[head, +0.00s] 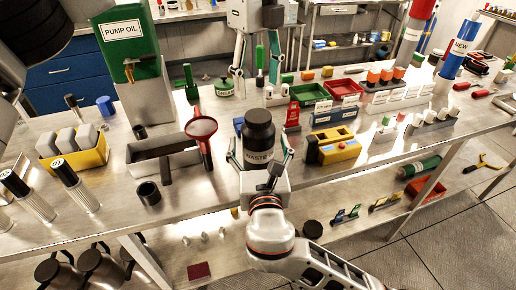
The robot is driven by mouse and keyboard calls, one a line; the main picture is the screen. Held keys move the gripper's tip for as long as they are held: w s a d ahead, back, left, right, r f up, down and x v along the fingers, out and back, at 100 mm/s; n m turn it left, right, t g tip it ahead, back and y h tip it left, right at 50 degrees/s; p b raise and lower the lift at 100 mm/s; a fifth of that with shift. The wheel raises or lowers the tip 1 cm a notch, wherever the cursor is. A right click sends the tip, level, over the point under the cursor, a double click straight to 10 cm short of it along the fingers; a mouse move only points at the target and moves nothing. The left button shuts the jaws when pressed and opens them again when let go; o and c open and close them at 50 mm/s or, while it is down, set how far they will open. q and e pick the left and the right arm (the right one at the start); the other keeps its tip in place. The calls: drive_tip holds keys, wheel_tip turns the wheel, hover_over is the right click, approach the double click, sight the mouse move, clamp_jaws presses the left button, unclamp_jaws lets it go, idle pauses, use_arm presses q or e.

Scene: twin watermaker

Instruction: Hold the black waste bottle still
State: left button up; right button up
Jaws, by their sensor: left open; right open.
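My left gripper (256,76) is open at the top centre, pointing down above the bench beyond the bottle. A small green bottle shows between its fingers, and I see nothing held.
A red-rimmed funnel (202,128) and a grey tray (163,158) stand left of the bottle. A yellow box device (338,146) is close on the right. A green PUMP OIL can (127,42) stands behind left. Red and green trays (310,94) lie behind right.

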drive_tip(key=shift+w+a, duration=0.1)
drive_tip(key=shift+w, duration=1.45)
